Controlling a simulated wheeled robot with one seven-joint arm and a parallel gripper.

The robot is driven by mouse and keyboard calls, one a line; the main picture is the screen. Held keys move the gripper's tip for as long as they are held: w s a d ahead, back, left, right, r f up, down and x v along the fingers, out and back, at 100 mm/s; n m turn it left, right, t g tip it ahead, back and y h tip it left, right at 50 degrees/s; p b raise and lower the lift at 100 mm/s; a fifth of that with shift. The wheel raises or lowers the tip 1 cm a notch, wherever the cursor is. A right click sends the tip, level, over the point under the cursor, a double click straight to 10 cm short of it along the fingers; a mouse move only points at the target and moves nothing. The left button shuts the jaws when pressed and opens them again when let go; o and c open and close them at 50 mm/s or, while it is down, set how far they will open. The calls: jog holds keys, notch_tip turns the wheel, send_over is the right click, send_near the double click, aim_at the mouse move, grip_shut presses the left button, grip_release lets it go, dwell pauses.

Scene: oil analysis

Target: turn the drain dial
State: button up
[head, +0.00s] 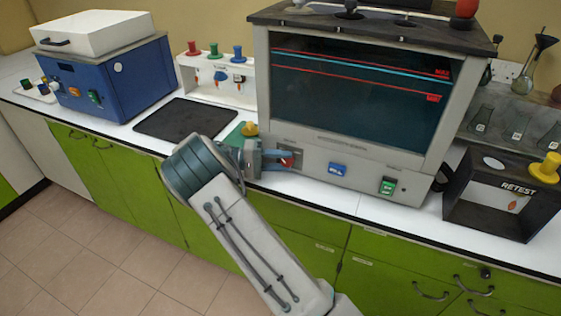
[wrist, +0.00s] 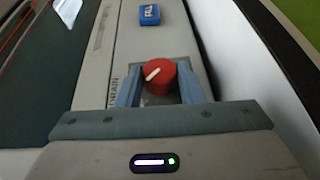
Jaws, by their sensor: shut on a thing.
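The drain dial is a round red knob with a white pointer line, and it shows in the wrist view (wrist: 159,77) on the machine's pale front panel, beside the printed word DRAIN. In the head view the red dial (head: 287,163) is partly hidden by my gripper (head: 280,158). My gripper reaches the panel from the left there. In the wrist view its two blue-grey fingers (wrist: 159,86) stand on either side of the dial, shut on it. The white line points towards the lower left in the wrist view.
The machine's glass tank (head: 350,95) with red and blue lines rises above the panel. A blue button (head: 337,170) and a green switch (head: 388,186) sit right of the dial. A black RETEST box (head: 470,205) stands at right. A dark mat (head: 185,120) lies at left.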

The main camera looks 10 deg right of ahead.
jog(key=shift+a+h, duration=0.1)
jog(key=shift+h, duration=0.3)
jog(key=o, duration=1)
jog(key=shift+c, duration=0.2)
jog(key=b+v, duration=0.2)
jog(key=v, duration=1.2)
jog(key=shift+w, duration=0.1)
